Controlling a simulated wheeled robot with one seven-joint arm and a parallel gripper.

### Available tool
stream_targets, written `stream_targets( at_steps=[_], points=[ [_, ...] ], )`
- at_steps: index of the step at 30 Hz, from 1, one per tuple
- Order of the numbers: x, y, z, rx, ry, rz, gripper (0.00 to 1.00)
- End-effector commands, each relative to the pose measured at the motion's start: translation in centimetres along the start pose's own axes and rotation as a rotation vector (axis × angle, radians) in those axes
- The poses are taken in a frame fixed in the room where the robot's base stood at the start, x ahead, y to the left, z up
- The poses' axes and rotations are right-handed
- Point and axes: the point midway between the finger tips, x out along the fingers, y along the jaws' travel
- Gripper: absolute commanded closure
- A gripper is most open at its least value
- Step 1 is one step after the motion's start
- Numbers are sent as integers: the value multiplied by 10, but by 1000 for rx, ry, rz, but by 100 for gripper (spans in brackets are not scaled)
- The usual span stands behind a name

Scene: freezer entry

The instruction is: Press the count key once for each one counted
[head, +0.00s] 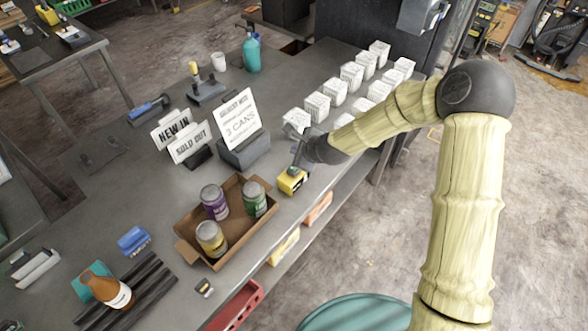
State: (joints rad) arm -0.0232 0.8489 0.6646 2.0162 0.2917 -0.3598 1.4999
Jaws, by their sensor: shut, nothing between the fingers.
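A small yellow counter device (291,182) with a dark top sits on the grey counter, right of an open cardboard tray (183,247). The tray holds a purple-labelled can (214,203), a green-labelled can (254,200) and a yellow-labelled can (211,239), all upright. A white delivery note (237,118) reading "3 CANS" stands in a grey holder behind. My gripper (296,164) is shut and empty, pointing down just above the yellow device. I cannot tell whether its tips touch the key. The device's display is not readable.
Rows of white cartons (317,106) stand at the back right. "NEW IN" (173,128) and "SOLD OUT" (189,143) signs stand left of the note. A teal bottle (251,54) and white mug (218,61) are at the back.

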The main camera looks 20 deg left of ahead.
Motion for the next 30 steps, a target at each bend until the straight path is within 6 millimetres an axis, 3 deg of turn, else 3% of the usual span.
stream_targets(
  at_steps=[9, 30],
  points=[
    [26, 19, -19, 0, 0, -1, 100],
    [28, 20, -20, 0, 0, 0, 100]
  ],
)
